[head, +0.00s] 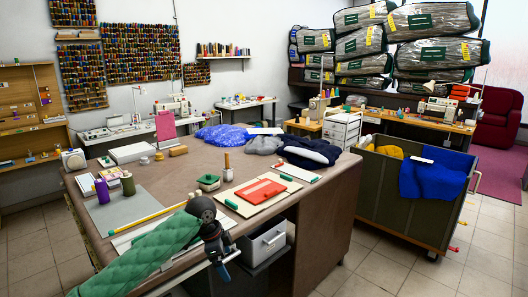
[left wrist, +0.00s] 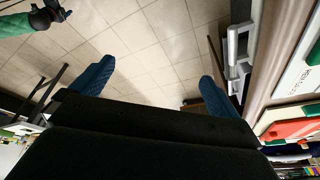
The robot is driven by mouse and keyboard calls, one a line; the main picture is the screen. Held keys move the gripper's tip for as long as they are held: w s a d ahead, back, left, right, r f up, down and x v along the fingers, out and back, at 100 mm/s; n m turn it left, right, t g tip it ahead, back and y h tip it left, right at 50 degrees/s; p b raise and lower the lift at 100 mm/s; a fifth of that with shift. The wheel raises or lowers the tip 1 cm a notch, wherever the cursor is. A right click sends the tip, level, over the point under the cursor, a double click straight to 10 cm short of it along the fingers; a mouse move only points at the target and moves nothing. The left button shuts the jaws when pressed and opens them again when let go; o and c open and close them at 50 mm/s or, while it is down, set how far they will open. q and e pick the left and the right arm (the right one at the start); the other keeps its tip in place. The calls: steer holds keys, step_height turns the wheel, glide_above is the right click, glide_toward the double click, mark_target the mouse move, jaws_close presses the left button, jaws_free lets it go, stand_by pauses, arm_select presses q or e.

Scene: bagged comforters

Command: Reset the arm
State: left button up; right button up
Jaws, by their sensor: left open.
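My left arm, in a green quilted sleeve (head: 140,257), comes in from the lower left of the head view across the front edge of the work table. My left gripper (head: 222,262) hangs past that edge, pointing down, and looks empty. In the left wrist view its two blue fingers are wide apart, with the open gripper (left wrist: 156,88) above tiled floor and nothing between them. A green sleeve with a black joint shows at the top left of the left wrist view.
A dark bin (head: 385,205) with blue cloth stands right. Bagged comforters (head: 432,55) fill the back shelf.

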arm_select(q)
steer(key=s+f+n+t, duration=0.1)
steer(key=s+f+n, duration=0.25)
steer(key=f, duration=0.95)
steer(key=s+f+n, duration=0.3)
steer(key=s+f, duration=0.2)
steer(key=f, duration=0.9)
steer(key=s+f+n+t, duration=0.1)
steer(key=s+f+n, duration=0.3)
steer(key=f, duration=0.9)
steer(key=s+a+f+n+y, duration=0.1)
steer(key=s+a+f, duration=0.1)
steer(key=s+f, duration=0.6)
steer(key=s+a+f+n+y, duration=0.1)
steer(key=s+a+f, duration=0.1)
steer(key=s+f, duration=0.6)
steer(key=s+a+f+n+g, duration=0.1)
steer(key=s+f, duration=0.7)
steer(key=s, duration=1.1)
steer(key=shift+s+a+n+y, duration=0.35)
steer(key=shift+a+n, duration=0.2)
steer(key=shift+a, duration=0.35)
arm_select(e)
steer(key=shift+w+a+r, duration=0.1)
steer(key=shift+w+a, duration=0.05)
steer(key=shift+w, duration=0.15)
